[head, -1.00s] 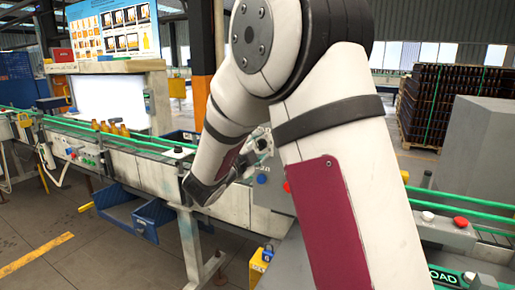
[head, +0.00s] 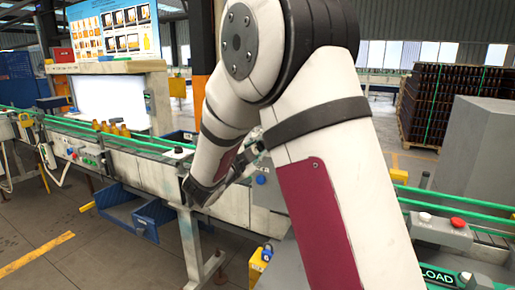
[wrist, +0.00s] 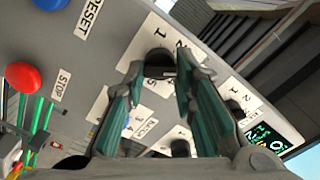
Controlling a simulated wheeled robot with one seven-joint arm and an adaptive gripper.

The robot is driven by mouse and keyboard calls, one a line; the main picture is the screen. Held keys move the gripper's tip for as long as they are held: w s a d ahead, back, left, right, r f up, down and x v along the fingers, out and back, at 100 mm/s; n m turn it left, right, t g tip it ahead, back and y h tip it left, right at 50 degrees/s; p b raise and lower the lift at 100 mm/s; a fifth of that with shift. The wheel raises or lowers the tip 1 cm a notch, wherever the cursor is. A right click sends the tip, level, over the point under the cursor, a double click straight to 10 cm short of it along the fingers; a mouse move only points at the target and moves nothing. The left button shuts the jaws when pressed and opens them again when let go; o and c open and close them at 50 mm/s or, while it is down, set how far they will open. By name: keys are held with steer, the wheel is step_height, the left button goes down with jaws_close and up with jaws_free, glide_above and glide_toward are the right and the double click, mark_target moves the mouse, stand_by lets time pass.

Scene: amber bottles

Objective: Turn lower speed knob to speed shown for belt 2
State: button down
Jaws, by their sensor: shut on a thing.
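My gripper (wrist: 160,74) is closed around a black knob (wrist: 158,58) on a grey panel in the wrist view. One finger is on each side of it. Printed numbers, including a 1 and a 5, stand around this knob; the fingers cover part of its scale, and its pointer setting is not readable. A second black knob (wrist: 235,108) and a third (wrist: 180,148), partly behind the right finger, show nearby. A dark display with green characters (wrist: 265,137) is at the right; I cannot read it. In the head view my gripper (head: 254,153) is mostly hidden by my arm.
A blue button (wrist: 48,3) and a red button (wrist: 22,76) sit on the panel beside RESET and STOP labels. A grey cabinet (head: 480,150) and a pallet (head: 440,105) stand at the right.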

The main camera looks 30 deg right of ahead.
steer(key=shift+n+p, duration=1.65)
steer(key=shift+n, duration=2.15)
steer(key=c, duration=1.3)
jaws_free()
steer(key=shift+a, duration=0.1)
steer(key=v, duration=1.2)
steer(key=shift+w, duration=0.1)
